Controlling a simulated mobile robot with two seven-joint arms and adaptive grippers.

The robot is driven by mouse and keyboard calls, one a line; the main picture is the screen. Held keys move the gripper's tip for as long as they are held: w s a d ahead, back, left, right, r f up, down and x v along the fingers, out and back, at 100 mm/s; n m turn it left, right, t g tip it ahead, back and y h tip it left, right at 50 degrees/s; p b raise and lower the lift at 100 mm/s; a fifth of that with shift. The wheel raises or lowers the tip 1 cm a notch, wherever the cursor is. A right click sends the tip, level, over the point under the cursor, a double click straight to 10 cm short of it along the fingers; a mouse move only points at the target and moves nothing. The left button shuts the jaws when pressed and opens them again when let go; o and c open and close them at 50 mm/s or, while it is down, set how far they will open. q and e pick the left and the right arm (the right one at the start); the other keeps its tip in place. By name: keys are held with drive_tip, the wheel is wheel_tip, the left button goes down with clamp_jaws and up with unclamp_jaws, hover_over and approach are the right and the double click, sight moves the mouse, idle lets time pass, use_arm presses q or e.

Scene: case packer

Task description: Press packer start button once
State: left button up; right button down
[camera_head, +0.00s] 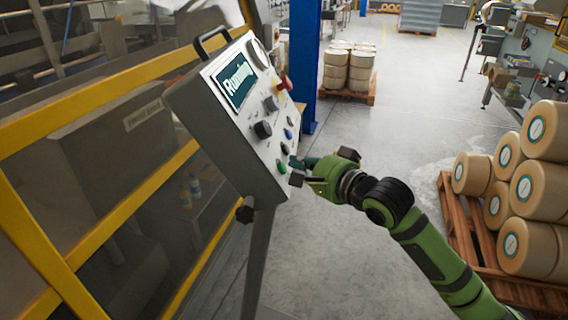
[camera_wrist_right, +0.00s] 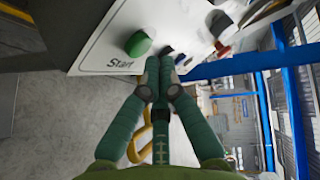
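The packer control box (camera_head: 222,118) stands on a post, with a screen (camera_head: 237,84) reading "Running". The green start button (camera_head: 281,166) is at the lower end of its panel. In the right wrist view the green button (camera_wrist_right: 138,44) sits above the printed word "Start" (camera_wrist_right: 121,63). My right gripper (camera_head: 298,170) is close in front of the panel's lower end. In the wrist view its fingertips (camera_wrist_right: 159,78) are together with nothing between them, beside the button and apart from it in the picture. I cannot tell the exact gap to the panel. My left gripper is out of view.
A red knob (camera_head: 284,84), dark knob (camera_head: 263,129) and blue button (camera_head: 288,134) share the panel. A yellow guard frame (camera_head: 75,87) is at left. A pallet (camera_head: 462,225) of rolls stands right, and a blue post (camera_head: 303,60) behind. The floor between is clear.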

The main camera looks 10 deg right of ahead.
drive_tip(key=shift+d, duration=0.15)
drive_tip(key=d+p, duration=0.1)
drive_tip(key=s+d+r, duration=0.1)
drive_tip(key=d+r+p, duration=0.1)
drive_tip(key=d, duration=0.1)
drive_tip(key=shift+s+r+p, duration=0.25)
drive_tip(key=shift+p, duration=0.05)
idle(0.7)
